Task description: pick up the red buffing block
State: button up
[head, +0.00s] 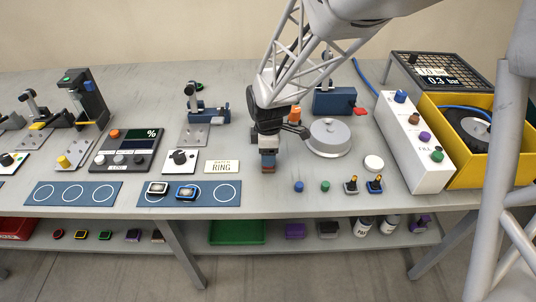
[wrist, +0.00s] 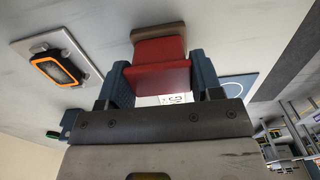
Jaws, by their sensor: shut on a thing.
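The red buffing block (wrist: 160,76) shows in the wrist view between the two blue fingers of my gripper (wrist: 160,82). It has a red body and a brown layer at its far side. My gripper is shut on it. In the head view my gripper (head: 268,158) is over the table near its front edge, right of the label reading RING. Only a small reddish-brown part of the block (head: 268,170) shows there below the fingers. I cannot tell whether the block touches the table.
A round grey lidded dish (head: 328,138) stands close to the right of my gripper. Blue and green knobs and two small toggles are at the right front. A blue mat (head: 222,198) with circles lies to the left. A yellow bin (head: 500,180) stands far right.

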jog(key=shift+c, duration=1.2)
jog(key=shift+r, duration=0.1)
jog(key=shift+r, duration=1.45)
jog(key=shift+s+r, duration=0.2)
jog(key=shift+r, duration=0.1)
jog(key=s+d+r, duration=0.1)
jog(key=s+d, duration=0.3)
jog(key=s, duration=1.1)
jog(key=shift+d+r, duration=0.15)
jog(key=shift+d, duration=0.05)
